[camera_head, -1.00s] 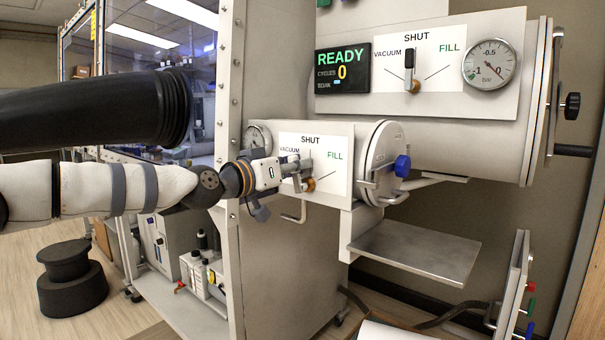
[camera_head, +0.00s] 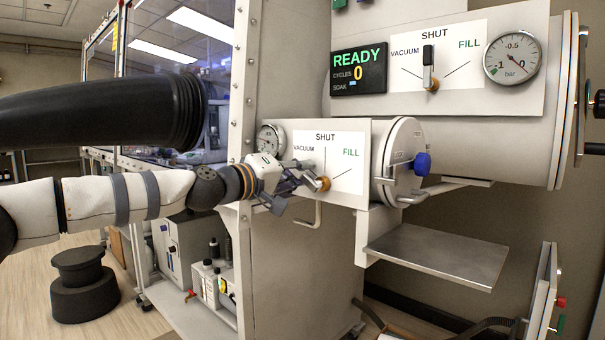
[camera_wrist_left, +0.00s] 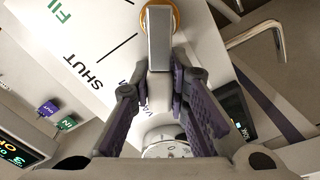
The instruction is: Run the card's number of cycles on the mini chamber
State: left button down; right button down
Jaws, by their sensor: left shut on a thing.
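The mini chamber (camera_head: 407,141) is the small cylinder with a round door and blue knob. Its white valve panel (camera_head: 345,150) reads VACUUM, SHUT and FILL. My left gripper (camera_head: 297,178) is shut on the grey valve lever, which turns on a brass hub (camera_head: 323,184). In the left wrist view the lever (camera_wrist_left: 159,50) runs from the hub into the jaws (camera_wrist_left: 160,85), on the VACUUM side of the SHUT line. The VACUUM word there is mostly hidden. The mini gauge (camera_head: 270,138) is too small to read. The display (camera_head: 358,70) reads READY, cycles 0. My right gripper is out of view.
Above is the large chamber (camera_head: 480,130) with its own lever (camera_head: 430,70) upright at SHUT and a gauge (camera_head: 512,57). A metal shelf (camera_head: 435,250) juts out below the mini chamber. A bent metal handle (camera_head: 312,215) is just under the valve panel.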

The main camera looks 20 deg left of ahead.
aim_at(295, 174)
pick_arm(q)
jog(key=shift+f+n, duration=0.2)
jog(key=shift+n, duration=0.1)
dwell(0.4)
jog(key=c, duration=1.5)
grip_release()
jog(key=v, duration=0.7)
jog(key=shift+s+a, duration=0.1)
jog(key=shift+s, duration=0.15)
